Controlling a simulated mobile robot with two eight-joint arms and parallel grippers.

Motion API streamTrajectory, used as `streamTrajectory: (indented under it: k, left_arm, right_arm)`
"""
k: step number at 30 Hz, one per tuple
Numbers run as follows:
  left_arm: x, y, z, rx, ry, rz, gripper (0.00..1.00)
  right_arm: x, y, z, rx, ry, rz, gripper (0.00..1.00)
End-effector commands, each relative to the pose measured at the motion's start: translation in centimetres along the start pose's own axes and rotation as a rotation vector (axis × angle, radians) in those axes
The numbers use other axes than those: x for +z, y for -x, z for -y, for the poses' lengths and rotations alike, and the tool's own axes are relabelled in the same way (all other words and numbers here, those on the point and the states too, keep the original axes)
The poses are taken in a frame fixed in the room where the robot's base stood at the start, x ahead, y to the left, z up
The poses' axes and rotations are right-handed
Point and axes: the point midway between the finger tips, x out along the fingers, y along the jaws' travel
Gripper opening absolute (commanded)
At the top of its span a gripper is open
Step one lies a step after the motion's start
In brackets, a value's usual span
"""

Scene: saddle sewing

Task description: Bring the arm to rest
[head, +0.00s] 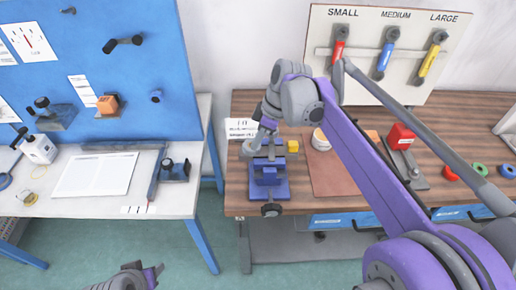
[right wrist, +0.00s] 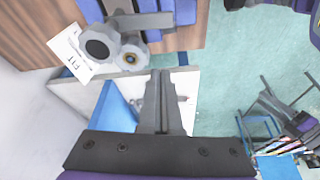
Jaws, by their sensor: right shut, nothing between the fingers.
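My right arm (head: 360,165) reaches in from the lower right of the head view, bends at a raised elbow and points down at the wrist. My right gripper (head: 258,147) is above and beside the blue vise (head: 270,188) at the front left of the wooden bench. In the right wrist view its fingers (right wrist: 162,100) are together with nothing between them. Part of my left arm's end (head: 148,277) shows at the bottom left of the head view; its fingers are not clear.
The wooden bench (head: 455,110) also holds a yellow block (head: 293,146), a white round container (head: 320,140), a brown mat (head: 333,176) and a red block (head: 400,136). A tool board (head: 440,25) stands behind. The white table (head: 165,200) is left, across a gap.

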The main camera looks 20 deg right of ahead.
Motion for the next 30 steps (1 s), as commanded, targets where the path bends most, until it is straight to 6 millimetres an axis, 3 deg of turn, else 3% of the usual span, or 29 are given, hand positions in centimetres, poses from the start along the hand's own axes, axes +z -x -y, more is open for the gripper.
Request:
streamTrajectory:
  k: [3,9,19,23,30]
  left_arm:
    - [-0.2,0.1,0.0,0.0,0.0,-0.002,0.5]
    - [-0.3,0.3,0.0,0.0,0.0,-0.003,0.5]
    - [-0.4,0.3,0.0,0.0,0.0,-0.003,0.5]
    - [-0.4,0.3,0.0,0.0,0.0,-0.003,0.5]
    - [-0.3,0.3,0.0,0.0,0.0,-0.003,0.5]
  right_arm:
    - [0.1,2.7,-0.2,0.001,-0.001,0.001,0.0]
    - [0.0,5.3,-0.3,0.0,0.0,0.001,0.0]
    - [0.4,5.6,0.5,0.014,-0.036,0.006,0.0]
    - [2.0,4.3,3.3,0.074,-0.174,0.023,0.0]
    - [8.1,-0.9,11.0,0.262,-0.574,-0.004,0.0]
